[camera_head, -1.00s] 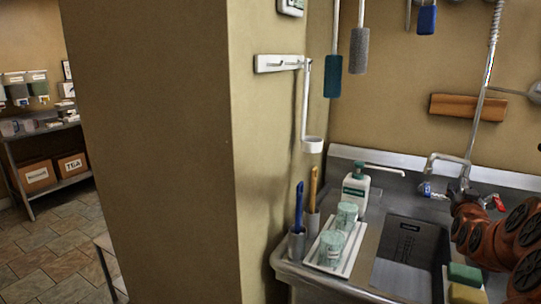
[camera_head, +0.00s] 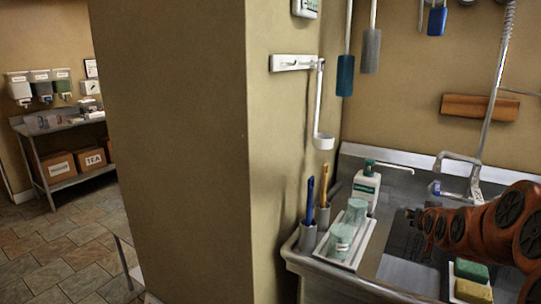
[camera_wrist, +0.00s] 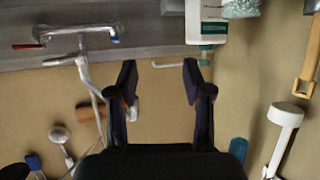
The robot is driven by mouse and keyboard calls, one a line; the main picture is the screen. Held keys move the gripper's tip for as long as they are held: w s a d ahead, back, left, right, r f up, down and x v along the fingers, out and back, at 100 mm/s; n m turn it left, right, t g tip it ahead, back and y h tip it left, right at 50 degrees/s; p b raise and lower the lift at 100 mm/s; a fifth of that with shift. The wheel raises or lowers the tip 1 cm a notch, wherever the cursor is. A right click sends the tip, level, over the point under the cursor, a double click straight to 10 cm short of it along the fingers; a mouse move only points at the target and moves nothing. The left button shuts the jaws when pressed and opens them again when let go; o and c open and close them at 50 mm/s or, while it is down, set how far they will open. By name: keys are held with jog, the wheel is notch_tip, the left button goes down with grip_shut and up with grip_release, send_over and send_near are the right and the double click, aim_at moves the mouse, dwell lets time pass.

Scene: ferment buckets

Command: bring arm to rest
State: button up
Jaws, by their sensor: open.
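My arm (camera_head: 480,228) is orange-red with dark joint caps and reaches in from the right edge of the head view, over the steel sink. My gripper (camera_wrist: 160,82) shows in the wrist view with its two dark fingers apart and nothing between them. The wrist picture looks upside down, with the sink edge at the top. The fingers appear in front of the tan wall, near the soap bottle (camera_wrist: 206,28) and the faucet (camera_wrist: 84,36). In the head view I cannot make out the fingertips.
The sink (camera_head: 404,250) has a white tray (camera_head: 352,258) with two jars, the soap bottle (camera_head: 366,188) and brushes on its left. Green (camera_head: 471,270) and yellow (camera_head: 473,290) sponges lie at its front right. A wide wall corner (camera_head: 185,150) stands left. Tiled floor (camera_head: 65,245) is open beyond.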

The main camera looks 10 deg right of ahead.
jog(key=s+a+f+n+g+y, duration=0.1)
jog(key=s+a+f+g+y, duration=0.15)
jog(key=s+a, duration=0.55)
jog(key=s+a+f+n+g+y, duration=0.2)
jog(key=s+a+f+g, duration=0.15)
jog(key=a, duration=0.85)
jog(key=s+a+f+g, duration=0.1)
jog(key=s+a+g, duration=0.3)
jog(key=s, duration=1.1)
jog(key=s+a+f+n+g, duration=0.1)
jog(key=s+a+g, duration=0.3)
jog(key=s, duration=1)
jog(key=a+f, duration=0.1)
jog(key=a, duration=0.2)
jog(key=shift+s+a+n+y, duration=0.15)
jog(key=shift+s+n+y, duration=0.15)
jog(key=shift+s+y, duration=0.1)
